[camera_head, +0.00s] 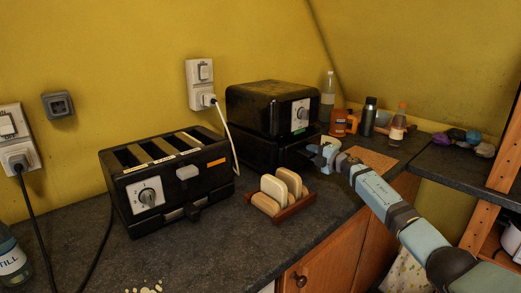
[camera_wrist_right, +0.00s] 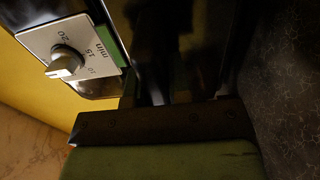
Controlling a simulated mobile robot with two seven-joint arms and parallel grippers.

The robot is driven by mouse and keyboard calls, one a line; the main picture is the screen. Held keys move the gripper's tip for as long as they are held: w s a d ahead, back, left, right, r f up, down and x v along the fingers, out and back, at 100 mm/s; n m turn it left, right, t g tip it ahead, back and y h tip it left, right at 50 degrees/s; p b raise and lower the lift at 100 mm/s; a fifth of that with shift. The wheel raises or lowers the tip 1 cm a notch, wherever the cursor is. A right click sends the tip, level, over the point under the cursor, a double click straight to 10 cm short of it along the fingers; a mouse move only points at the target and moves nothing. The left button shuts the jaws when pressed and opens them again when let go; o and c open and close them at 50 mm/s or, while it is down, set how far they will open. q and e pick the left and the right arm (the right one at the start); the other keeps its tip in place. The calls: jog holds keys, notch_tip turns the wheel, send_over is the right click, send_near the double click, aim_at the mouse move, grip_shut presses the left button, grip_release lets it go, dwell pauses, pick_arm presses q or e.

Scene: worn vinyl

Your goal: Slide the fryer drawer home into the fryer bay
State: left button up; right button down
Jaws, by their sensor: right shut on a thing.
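The black fryer (camera_head: 262,105) stands on the dark counter against the yellow wall, with a dial panel on its upper front. The black fryer drawer (camera_head: 268,152) is its lower part. How far the drawer stands out of the bay is hard to tell in the dark. My right gripper (camera_head: 318,154) is at the drawer's front and shut on it, apparently at the handle, which the gripper mostly hides. In the right wrist view, the fryer's dial panel (camera_wrist_right: 72,50) shows at upper left, above a dark bar of my gripper. My left gripper is not in view.
A toaster (camera_head: 168,175) and a wooden rack with bread slices (camera_head: 280,203) stand left and in front of the fryer. Bottles (camera_head: 398,122) and small containers stand behind my right arm. A cork-coloured board (camera_head: 374,161) lies on the counter. A white cable (camera_head: 228,135) hangs beside the fryer.

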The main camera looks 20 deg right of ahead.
jog(key=shift+b+x, duration=0.55)
jog(key=shift+x, duration=0.5)
jog(key=c, duration=1)
grip_release()
jog(key=shift+o, duration=0.2)
jog(key=shift+f, duration=0.15)
jog(key=shift+c, duration=0.2)
jog(key=shift+s, duration=0.1)
